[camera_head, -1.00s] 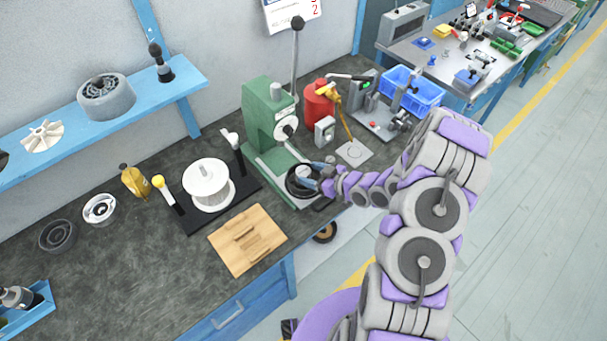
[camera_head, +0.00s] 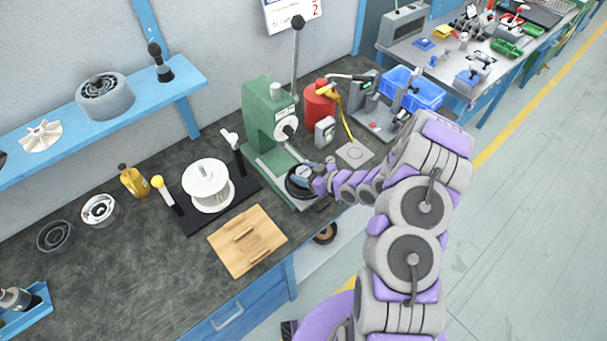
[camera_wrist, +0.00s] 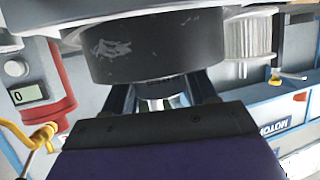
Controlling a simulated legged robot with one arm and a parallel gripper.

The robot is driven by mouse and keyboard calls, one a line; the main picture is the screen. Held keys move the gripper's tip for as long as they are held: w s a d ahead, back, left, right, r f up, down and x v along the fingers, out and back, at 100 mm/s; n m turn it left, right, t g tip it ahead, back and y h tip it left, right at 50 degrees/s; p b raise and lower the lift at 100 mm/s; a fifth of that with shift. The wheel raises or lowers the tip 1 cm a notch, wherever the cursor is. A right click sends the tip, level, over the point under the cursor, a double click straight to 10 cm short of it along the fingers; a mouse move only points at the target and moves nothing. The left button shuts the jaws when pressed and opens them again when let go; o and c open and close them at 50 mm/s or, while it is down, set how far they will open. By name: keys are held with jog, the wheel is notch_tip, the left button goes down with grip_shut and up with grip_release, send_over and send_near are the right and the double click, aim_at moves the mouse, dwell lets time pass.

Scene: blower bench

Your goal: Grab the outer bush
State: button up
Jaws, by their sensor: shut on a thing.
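My gripper (camera_head: 306,178) is low over the black round holder (camera_head: 293,190) on the base of the green press (camera_head: 262,125). In the wrist view, the dark fingers of my gripper (camera_wrist: 163,98) are closed around a small shiny metal cylinder, which looks like the outer bush (camera_wrist: 158,104). Only a short part of the bush shows; the fingers and the dark wrist edge hide the rest. The black holder (camera_wrist: 150,50) fills the top of the wrist view, right beside the bush. I cannot tell whether the bush is still seated in it.
The press lever (camera_head: 296,65) rises behind my gripper. A white spool (camera_head: 208,184) on a black plate and a wooden board (camera_head: 247,240) lie left of the press. A red cylinder (camera_head: 318,105) and a grey display box (camera_head: 325,131) stand close behind right.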

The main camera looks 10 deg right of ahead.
jog(key=shift+c, duration=1.3)
